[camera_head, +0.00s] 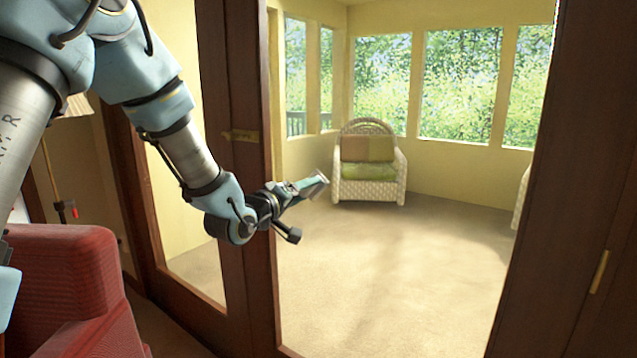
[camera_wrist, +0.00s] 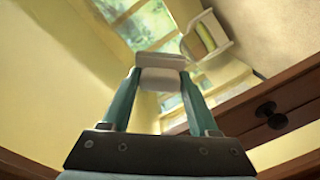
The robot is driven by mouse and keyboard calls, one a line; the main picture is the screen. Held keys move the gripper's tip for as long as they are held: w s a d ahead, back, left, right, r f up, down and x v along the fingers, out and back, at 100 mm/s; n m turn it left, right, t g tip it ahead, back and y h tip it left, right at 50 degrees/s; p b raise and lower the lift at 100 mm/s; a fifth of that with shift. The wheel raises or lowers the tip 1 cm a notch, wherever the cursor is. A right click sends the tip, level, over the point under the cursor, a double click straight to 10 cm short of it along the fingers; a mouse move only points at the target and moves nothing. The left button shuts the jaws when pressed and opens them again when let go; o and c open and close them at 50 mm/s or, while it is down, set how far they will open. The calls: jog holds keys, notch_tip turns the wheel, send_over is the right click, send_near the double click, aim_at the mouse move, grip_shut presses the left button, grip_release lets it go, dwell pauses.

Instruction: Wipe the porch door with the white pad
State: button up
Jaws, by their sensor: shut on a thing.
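My gripper (camera_head: 312,186) reaches from the left in front of the porch door, a tall clear pane in a dark brown wooden frame (camera_head: 235,200). In the wrist view my gripper (camera_wrist: 160,84) has its two teal fingers shut on the white pad (camera_wrist: 162,60), which looks pale grey-white and sits across the fingertips. In the head view the pad is hard to make out at the tip. I cannot tell whether the pad touches the door. The wrist view shows a brown wooden bar with a dark round knob (camera_wrist: 265,108) at the right.
A red armchair (camera_head: 70,285) stands at lower left, close under my arm. A floor lamp (camera_head: 72,208) is behind it. A dark wooden panel (camera_head: 570,200) with a brass handle (camera_head: 600,271) is at right. Beyond the door, a white wicker chair (camera_head: 368,190) stands on open carpet.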

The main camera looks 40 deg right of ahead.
jog(key=s+d+r+p, duration=0.1)
jog(key=d+r, duration=0.1)
jog(key=d, duration=0.5)
jog(key=shift+s+d+r+m+g+h, duration=0.15)
jog(key=shift+d+m+g+h, duration=0.15)
jog(key=shift+g+h, duration=0.1)
jog(key=shift+x, duration=0.9)
dwell(0.7)
jog(key=shift+s+d+b, duration=0.4)
jog(key=shift+s+b, duration=0.45)
jog(key=shift+s, duration=0.75)
jog(key=shift+s+d+b, duration=0.4)
jog(key=shift+s+b, duration=0.5)
jog(key=shift+s, duration=0.7)
jog(key=shift+s+d+b, duration=0.45)
jog(key=shift+s+b, duration=0.4)
jog(key=shift+s, duration=0.8)
jog(key=shift+s+d+b, duration=0.2)
jog(key=shift+s+b, duration=0.1)
jog(key=shift+s, duration=0.4)
jog(key=shift+s+d+b, duration=0.2)
jog(key=shift+s+b, duration=0.15)
jog(key=shift+s, duration=0.3)
jog(key=shift+s+d+b, duration=0.25)
jog(key=shift+s+b, duration=0.05)
jog(key=shift+s, duration=0.4)
jog(key=shift+a+b, duration=0.1)
jog(key=shift+b, duration=0.25)
